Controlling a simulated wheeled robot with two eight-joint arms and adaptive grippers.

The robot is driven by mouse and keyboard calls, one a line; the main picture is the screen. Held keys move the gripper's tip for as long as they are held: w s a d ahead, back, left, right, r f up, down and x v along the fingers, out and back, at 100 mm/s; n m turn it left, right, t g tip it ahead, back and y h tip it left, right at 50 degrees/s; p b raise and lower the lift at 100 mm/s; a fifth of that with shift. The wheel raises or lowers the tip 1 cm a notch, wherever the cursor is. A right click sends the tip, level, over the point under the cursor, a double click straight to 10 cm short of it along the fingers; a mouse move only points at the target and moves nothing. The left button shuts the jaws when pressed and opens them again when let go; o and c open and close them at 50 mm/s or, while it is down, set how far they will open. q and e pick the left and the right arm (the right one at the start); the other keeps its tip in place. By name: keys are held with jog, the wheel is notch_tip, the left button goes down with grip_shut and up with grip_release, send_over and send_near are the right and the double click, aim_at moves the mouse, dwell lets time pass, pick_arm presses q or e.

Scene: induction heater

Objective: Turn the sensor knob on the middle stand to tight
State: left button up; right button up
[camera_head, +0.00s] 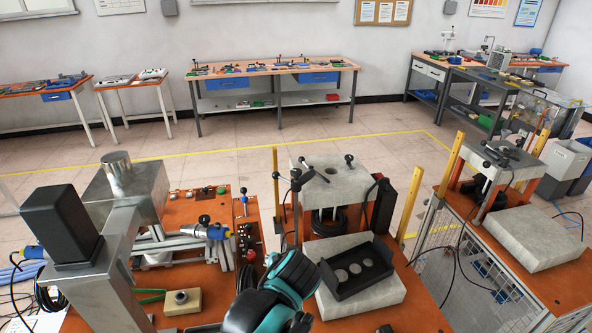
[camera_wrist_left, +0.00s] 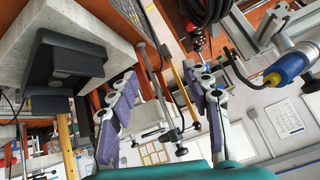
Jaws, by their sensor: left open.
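The middle stand (camera_head: 330,180) has a pale concrete top block on orange supports. Small black-tipped knobs and levers sit at its left side (camera_head: 295,174) and on its top right (camera_head: 349,159); I cannot tell which is the sensor knob or how tight it is. My left gripper's teal wrist (camera_head: 292,274) is in front of the stand in the head view, with its fingers hidden. In the left wrist view the left gripper (camera_wrist_left: 165,108) is open, its purple-padded fingers apart. Thin rods with black knobs (camera_wrist_left: 181,151) show beyond and between the fingers, with no clear contact. My right gripper is out of view.
A black tray with round discs (camera_head: 372,261) lies on a lower concrete slab (camera_head: 392,298) right of my wrist. A yellow post (camera_head: 411,203) rises beside the stand. Cables hang close by. A metal fixture (camera_head: 125,200) stands at left and another stand (camera_head: 500,170) at right.

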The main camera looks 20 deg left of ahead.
pick_arm(q)
jog(key=w+a+r+n+t+y+p, duration=0.1)
jog(key=w+a+r+n+t+y, duration=0.15)
jog(key=w+r+y, duration=0.55)
jog(key=n+t+y+p, duration=0.1)
jog(key=n+t+p, duration=0.1)
jog(key=n, duration=0.2)
send_near(299, 174)
jog(key=x, duration=0.4)
jog(key=shift+g, duration=0.25)
jog(key=b+x, duration=0.1)
jog(key=x, duration=0.6)
jog(key=shift+w+a+r+b, duration=0.1)
jog(key=shift+w+a+b, duration=0.1)
jog(key=shift+a+b, duration=0.1)
grip_shut()
